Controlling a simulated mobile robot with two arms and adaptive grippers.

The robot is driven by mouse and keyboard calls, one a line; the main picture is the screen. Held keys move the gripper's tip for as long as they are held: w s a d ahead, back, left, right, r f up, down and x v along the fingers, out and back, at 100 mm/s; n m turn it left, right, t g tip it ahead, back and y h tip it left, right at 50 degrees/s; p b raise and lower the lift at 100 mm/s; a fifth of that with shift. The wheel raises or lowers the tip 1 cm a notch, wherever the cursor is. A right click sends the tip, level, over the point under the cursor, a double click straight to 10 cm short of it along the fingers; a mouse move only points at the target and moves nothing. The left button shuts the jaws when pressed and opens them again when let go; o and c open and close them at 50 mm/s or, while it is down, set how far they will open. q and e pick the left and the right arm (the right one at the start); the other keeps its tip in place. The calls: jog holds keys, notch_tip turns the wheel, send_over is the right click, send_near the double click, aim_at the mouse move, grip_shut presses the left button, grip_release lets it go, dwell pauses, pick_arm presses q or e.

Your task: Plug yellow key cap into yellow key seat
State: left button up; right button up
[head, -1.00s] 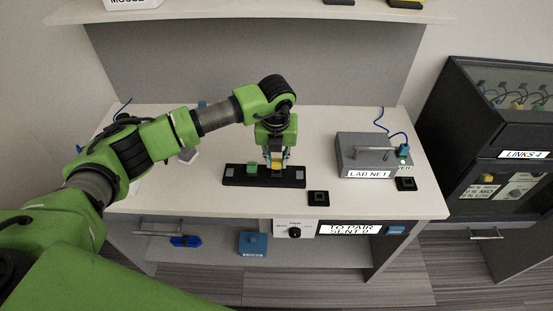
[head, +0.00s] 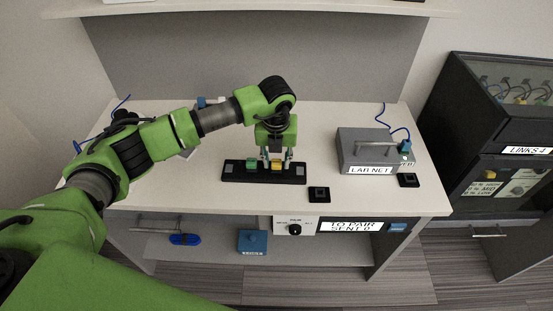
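The yellow key cap (head: 277,166) sits on the black key strip (head: 240,178) on the table, right of the strip's middle. The yellow seat is hidden under the cap, so I cannot tell how deep the cap sits. A green key cap (head: 252,163) stands on the strip to its left. My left gripper (head: 277,160) points down over the yellow cap, its fingers spread apart on either side of it. My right gripper is out of view.
A grey LAB NET box (head: 375,151) with a handle and blue cable stands at the right. Small black square pads (head: 319,194) lie on the table's front and right. A shelf (head: 250,8) hangs above. A dark cabinet (head: 500,130) stands far right.

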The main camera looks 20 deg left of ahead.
pick_arm(q)
notch_tip(320, 180, up, 12)
jog(key=s, duration=0.1)
jog(key=shift+s+d, duration=0.25)
jog(key=shift+s, duration=0.1)
dwell(0.4)
